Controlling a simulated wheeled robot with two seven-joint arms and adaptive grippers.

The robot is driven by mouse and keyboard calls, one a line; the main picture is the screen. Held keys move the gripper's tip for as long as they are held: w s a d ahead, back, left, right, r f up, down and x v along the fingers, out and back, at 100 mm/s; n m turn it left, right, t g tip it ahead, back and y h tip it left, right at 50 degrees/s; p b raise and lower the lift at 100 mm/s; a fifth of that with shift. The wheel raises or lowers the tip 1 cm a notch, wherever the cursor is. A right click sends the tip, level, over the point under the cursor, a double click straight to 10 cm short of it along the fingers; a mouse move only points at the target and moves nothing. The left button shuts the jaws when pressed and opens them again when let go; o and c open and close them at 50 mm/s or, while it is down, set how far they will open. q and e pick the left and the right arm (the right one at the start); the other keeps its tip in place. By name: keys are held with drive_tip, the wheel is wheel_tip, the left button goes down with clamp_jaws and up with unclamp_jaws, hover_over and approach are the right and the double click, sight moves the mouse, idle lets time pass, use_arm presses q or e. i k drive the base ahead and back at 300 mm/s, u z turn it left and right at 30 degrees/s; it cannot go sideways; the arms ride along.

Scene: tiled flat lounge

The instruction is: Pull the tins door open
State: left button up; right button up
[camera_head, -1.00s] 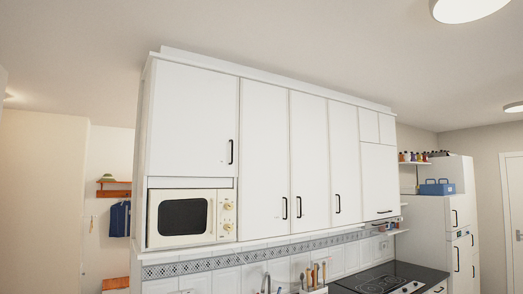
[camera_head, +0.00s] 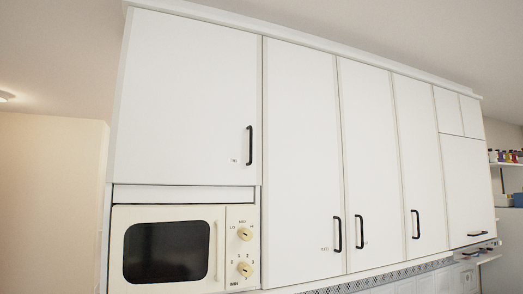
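A row of white wall cabinet doors fills the camera_head view, all shut. The upper left door (camera_head: 185,100), above the microwave, has a black vertical handle (camera_head: 250,145) at its lower right, with a tiny dark label (camera_head: 234,161) beside it. The tall door (camera_head: 300,150) to its right has a handle (camera_head: 338,234) and a small label (camera_head: 325,249). The adjacent tall door (camera_head: 370,150) has a handle (camera_head: 359,231) at its lower left and a faint mark beside it. The labels are too small to read surely, so I cannot tell which door is tins. Neither gripper is in view.
A cream microwave (camera_head: 165,250) sits in the niche under the upper left door. Another tall door (camera_head: 418,160) and a flap door (camera_head: 466,190) continue right. A shelf with jars (camera_head: 505,156) is at the far right. The counter is out of view.

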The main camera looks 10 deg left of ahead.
sight(187, 106)
drive_tip(key=i, duration=1.15)
drive_tip(key=u, duration=0.35)
